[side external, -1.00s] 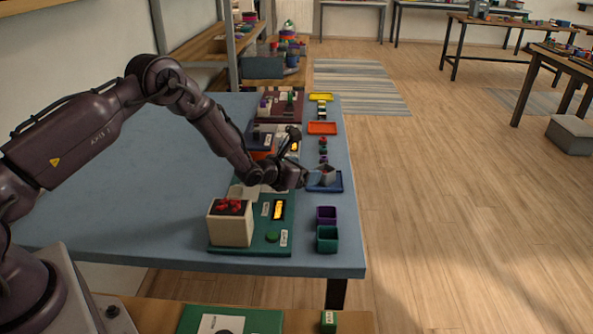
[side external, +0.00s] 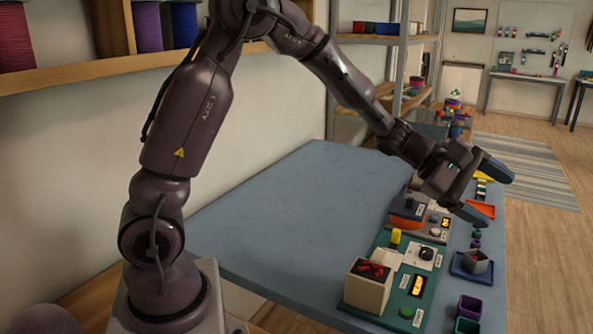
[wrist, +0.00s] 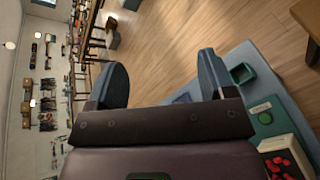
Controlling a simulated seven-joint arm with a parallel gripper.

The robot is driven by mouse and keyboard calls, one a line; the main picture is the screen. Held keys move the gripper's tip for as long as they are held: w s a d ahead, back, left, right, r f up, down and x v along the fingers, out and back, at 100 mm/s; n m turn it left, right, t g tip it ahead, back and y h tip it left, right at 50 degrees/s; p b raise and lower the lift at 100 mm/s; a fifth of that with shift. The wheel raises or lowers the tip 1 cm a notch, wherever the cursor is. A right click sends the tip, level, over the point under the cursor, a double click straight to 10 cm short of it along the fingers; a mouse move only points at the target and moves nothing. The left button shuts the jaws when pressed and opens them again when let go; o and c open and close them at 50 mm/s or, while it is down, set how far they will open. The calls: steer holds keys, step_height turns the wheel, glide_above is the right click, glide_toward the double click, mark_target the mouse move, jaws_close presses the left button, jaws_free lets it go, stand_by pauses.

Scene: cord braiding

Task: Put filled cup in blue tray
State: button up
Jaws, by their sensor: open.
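The filled cup (side external: 478,261), small and grey with red contents, stands in the blue tray (side external: 457,270) at the right edge of the table in the side external view. The cup looks upright. My gripper (side external: 485,191) is open and empty, raised above and apart from the cup and tray. Its two spread fingers also show in the wrist view (wrist: 162,75), with nothing between them.
A cream box (side external: 366,293) with red pieces stands on a green board (side external: 383,314). An orange tray (side external: 482,209) lies farther back. The table's left side is clear.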

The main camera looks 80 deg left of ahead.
steer(key=s+d+r+m+g+y, duration=0.1)
steer(key=s+r+m+g, duration=0.15)
steer(key=s+m, duration=0.5)
steer(key=s+d+r+m+g+y, duration=0.1)
steer(key=s+r+m+g+y, duration=0.2)
steer(key=s, duration=0.8)
steer(key=s+a+m+t+y, duration=0.1)
steer(key=s+a+m+y, duration=0.4)
steer(key=s, duration=0.5)
steer(key=a+m, duration=0.2)
steer(key=a, duration=0.1)
steer(key=shift+s+f+m, duration=0.3)
steer(key=shift+f+m, duration=0.05)
steer(key=shift+f, duration=0.05)
